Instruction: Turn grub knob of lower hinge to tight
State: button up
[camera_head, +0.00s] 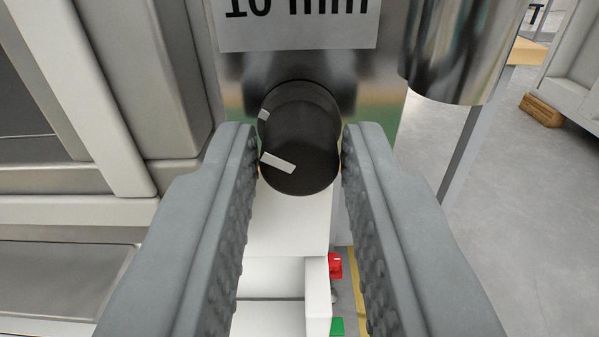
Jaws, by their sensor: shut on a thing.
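The grub knob (300,135) is a black cylinder with a white pointer mark on its face and a second small white mark on its side. The pointer runs from the knob's middle toward its left edge, slightly upward.
A shiny metal cylinder (460,50) hangs close to the right of the plate. A pale framed panel (110,90) stands close on the left. Below are white boxes (285,280) with a red part (335,265) and a green part (337,326). Open grey floor (530,220) lies at right.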

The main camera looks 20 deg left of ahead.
jog(key=m, duration=1.7)
jog(key=shift+m, duration=0.4)
jog(key=m, duration=0.5)
jog(key=shift+m, duration=0.4)
jog(key=o, duration=1)
jog(key=shift+d, duration=0.1)
